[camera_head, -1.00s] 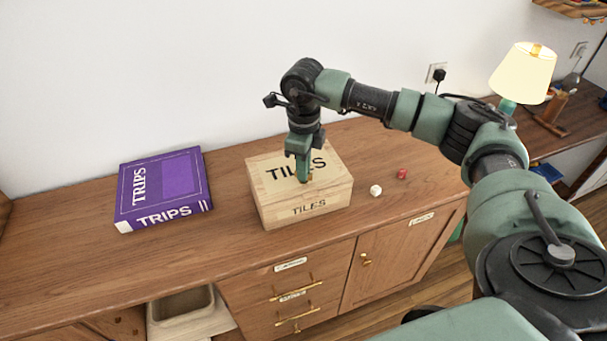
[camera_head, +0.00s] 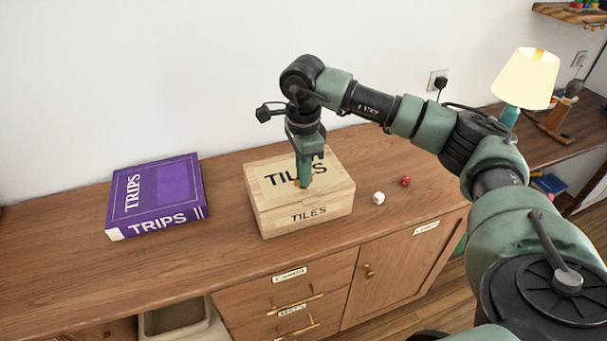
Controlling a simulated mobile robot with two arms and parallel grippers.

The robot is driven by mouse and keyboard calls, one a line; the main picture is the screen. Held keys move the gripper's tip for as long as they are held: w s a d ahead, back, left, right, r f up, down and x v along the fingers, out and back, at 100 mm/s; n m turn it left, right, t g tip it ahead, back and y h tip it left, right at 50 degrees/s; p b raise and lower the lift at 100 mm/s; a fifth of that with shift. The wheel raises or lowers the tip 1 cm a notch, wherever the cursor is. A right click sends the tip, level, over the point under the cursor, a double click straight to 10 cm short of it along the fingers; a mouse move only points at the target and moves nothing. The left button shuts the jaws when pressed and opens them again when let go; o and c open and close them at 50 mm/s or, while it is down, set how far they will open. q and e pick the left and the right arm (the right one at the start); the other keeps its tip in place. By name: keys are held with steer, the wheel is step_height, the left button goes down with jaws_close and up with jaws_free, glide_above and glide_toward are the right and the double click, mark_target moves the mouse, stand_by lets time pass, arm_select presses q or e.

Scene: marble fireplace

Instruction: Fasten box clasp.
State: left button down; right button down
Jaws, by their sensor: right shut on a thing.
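A pale wooden box (camera_head: 334,196) marked TILES on its lid and front stands on the wooden cabinet top, with its lid down. My right gripper (camera_head: 304,184) points down at the box, near the lid's front edge. Its fingers are shut on a small brassy piece, which looks like the box clasp; they hide most of it. I cannot tell whether the clasp is fastened. The fingers also cover part of the lid's lettering. My left gripper is not in view.
A purple TRIPS box (camera_head: 160,195) lies to the left. A white die (camera_head: 379,198) and a red die (camera_head: 405,181) lie right of the wooden box. A lit lamp (camera_head: 527,80) stands at the far right. The cabinet top (camera_head: 228,230) between the two boxes is clear.

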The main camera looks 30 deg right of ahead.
stand_by(0.5)
steer(key=c, duration=1.5)
jaws_free()
steer(key=shift+c, duration=0.2)
steer(key=shift+r, duration=0.1)
step_height(320, 180, up, 8)
steer(key=shift+f+b, duration=0.15)
steer(key=shift+b, duration=0.45)
